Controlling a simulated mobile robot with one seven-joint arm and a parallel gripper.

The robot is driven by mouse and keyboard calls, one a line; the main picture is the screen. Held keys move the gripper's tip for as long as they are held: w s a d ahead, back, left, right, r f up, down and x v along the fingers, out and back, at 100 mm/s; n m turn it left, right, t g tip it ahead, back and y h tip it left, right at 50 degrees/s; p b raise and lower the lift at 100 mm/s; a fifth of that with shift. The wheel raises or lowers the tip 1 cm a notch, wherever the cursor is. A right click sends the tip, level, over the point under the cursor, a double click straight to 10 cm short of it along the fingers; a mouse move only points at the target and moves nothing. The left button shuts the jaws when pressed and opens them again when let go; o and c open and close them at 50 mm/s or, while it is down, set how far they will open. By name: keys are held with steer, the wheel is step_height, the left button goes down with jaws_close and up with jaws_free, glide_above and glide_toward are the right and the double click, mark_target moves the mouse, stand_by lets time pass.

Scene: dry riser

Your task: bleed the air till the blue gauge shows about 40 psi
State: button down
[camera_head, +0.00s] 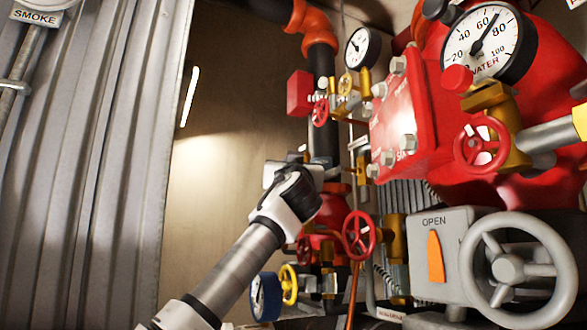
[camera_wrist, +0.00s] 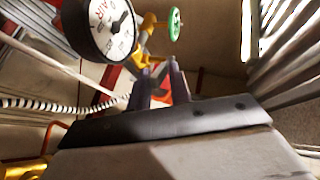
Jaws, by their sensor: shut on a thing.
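The blue-rimmed gauge (camera_head: 265,297) stands low in the head view, its face turned nearly edge-on, so I cannot read its needle. A yellow handwheel (camera_head: 289,284) is just right of it. My gripper (camera_head: 305,180) reaches up to the dark riser pipe, its fingertips mostly hidden there. In the wrist view my gripper (camera_wrist: 158,82) has its two dark fingers close together on a red-orange part (camera_wrist: 161,97), only partly visible. A dark-rimmed gauge (camera_wrist: 98,25) marked AIR is at upper left there; its reading is not clear.
Red handwheels (camera_head: 359,236) (camera_head: 481,144), a red flanged body (camera_head: 405,115) and a grey OPEN box with a large handwheel (camera_head: 517,270) crowd the right. The WATER gauge (camera_head: 488,42) is above. Corrugated metal (camera_head: 85,150) lines the left. A green wheel (camera_wrist: 174,24) shows in the wrist view.

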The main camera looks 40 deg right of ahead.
steer(key=shift+r, duration=0.1)
steer(key=c, duration=1.3)
jaws_free()
steer(key=shift+a, duration=0.15)
steer(key=b+v, duration=0.6)
steer(key=v, duration=0.7)
steer(key=shift+s+a+f, duration=0.15)
steer(key=shift+s+f, duration=0.05)
steer(key=shift+s, duration=0.15)
